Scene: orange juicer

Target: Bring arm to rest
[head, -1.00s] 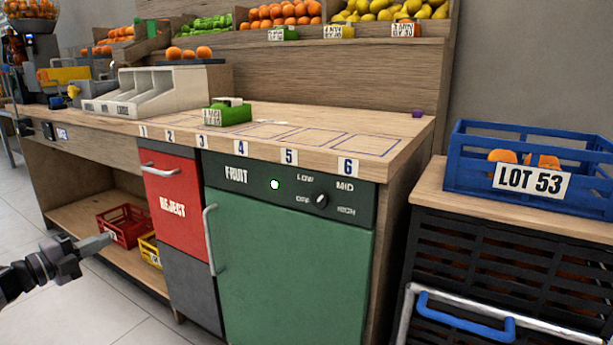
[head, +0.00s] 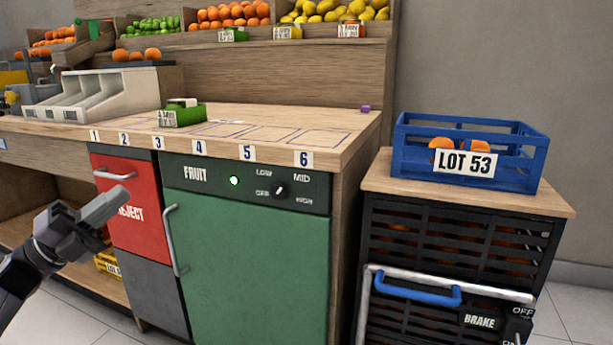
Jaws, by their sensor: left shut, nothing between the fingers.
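My left gripper (head: 104,208) is at the lower left of the head view, with its arm coming in from the left edge. Its fingers are together and hold nothing. It is in front of the red REJECT door (head: 133,215) and covers part of it; I see no clear contact. My right gripper is out of view.
The counter (head: 270,150) carries a green labelled box (head: 181,117) and a sorting tray (head: 100,92). Below it is the green FRUIT door (head: 255,265). At right, a blue LOT 53 crate (head: 415,178) holding oranges stands on a black cart (head: 450,240) with a handle.

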